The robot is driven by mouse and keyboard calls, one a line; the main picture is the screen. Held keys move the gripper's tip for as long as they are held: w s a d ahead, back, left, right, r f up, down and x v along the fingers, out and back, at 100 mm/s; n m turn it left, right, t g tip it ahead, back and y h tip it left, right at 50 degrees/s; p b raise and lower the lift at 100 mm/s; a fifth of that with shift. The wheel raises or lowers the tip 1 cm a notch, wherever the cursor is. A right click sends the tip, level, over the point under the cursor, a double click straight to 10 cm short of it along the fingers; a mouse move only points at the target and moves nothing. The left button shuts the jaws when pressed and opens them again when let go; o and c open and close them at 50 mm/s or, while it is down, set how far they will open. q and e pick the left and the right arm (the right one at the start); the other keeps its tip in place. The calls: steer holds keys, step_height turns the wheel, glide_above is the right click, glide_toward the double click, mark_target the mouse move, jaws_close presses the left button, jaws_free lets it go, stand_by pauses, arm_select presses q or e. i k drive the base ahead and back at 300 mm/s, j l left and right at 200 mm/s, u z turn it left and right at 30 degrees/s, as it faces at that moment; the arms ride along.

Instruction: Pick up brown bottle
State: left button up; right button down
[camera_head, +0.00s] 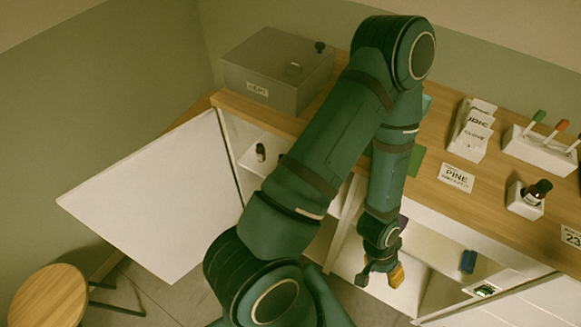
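A dark brown bottle (536,193) with a black cap stands in a small white holder (519,206) on the right part of the wooden counter. Another small dark bottle (260,153) with a pale label stands on a shelf inside the open cabinet. My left arm rises from the bottom, bends at the top and hangs down in front of the counter. My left gripper (378,276) points down at the lower cabinet, far from both bottles. A yellow-orange thing (397,276) shows right beside its fingers; I cannot tell whether they touch it. My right gripper is not seen.
A cabinet door (150,200) stands open at left above a round stool (48,296). The counter holds a grey box (275,70), a PINE card (456,177), white packets (472,130) and a rack of colored-tip sticks (542,150). A blue item (468,262) sits in the lower cabinet.

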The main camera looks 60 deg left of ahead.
mark_target(260, 151)
steer(key=u, duration=1.7)
